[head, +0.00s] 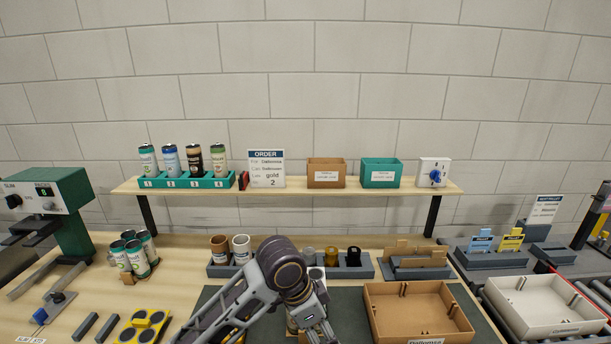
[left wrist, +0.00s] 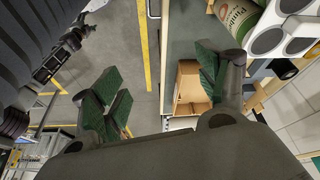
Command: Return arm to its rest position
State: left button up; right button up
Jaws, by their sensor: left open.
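My left arm reaches in from the bottom left of the head view, bent at a dark rounded joint. My left gripper (head: 312,325) points down over the dark mat (head: 460,305), left of the large brown box. In the left wrist view my left gripper (left wrist: 165,90) is wide open, its green-padded fingers apart with nothing between them. A labelled can (left wrist: 237,17) is beyond the right-hand finger; whether they touch is unclear. My right gripper is not clearly seen in either view.
A brown box (head: 420,335) and a white bin (head: 540,315) stand at right. A grey rack (head: 362,268) of cups lies behind my arm. Several cans (head: 135,255) stand at left. The shelf (head: 350,188) holds cans, an order card (head: 266,168) and small boxes.

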pick_arm(q)
jog(key=s+a+f+n+t+y, duration=0.1)
jog(key=s+a+f+n, duration=0.35)
jog(key=a, duration=0.45)
jog(key=s+a+f+n+t+y, duration=0.1)
jog(key=s+a+f+n+y, duration=0.1)
jog(key=s+a+f+n, duration=0.35)
jog(key=s+a+f+n+t+y, duration=0.1)
jog(key=s+a+f+n, duration=0.15)
jog(key=a+f, duration=0.6)
notch_tip(320, 180, down, 32)
jog(key=s+a+g+b, duration=0.2)
jog(key=a, duration=0.1)
jog(key=s+a+f+b, duration=0.1)
jog(key=s+a+f, duration=0.1)
jog(key=s+f, duration=0.9)
jog(key=s+a+f+b, duration=0.1)
jog(key=s+f, duration=1)
jog(key=shift+s+a+g, duration=0.35)
jog(key=shift+s+g, duration=0.05)
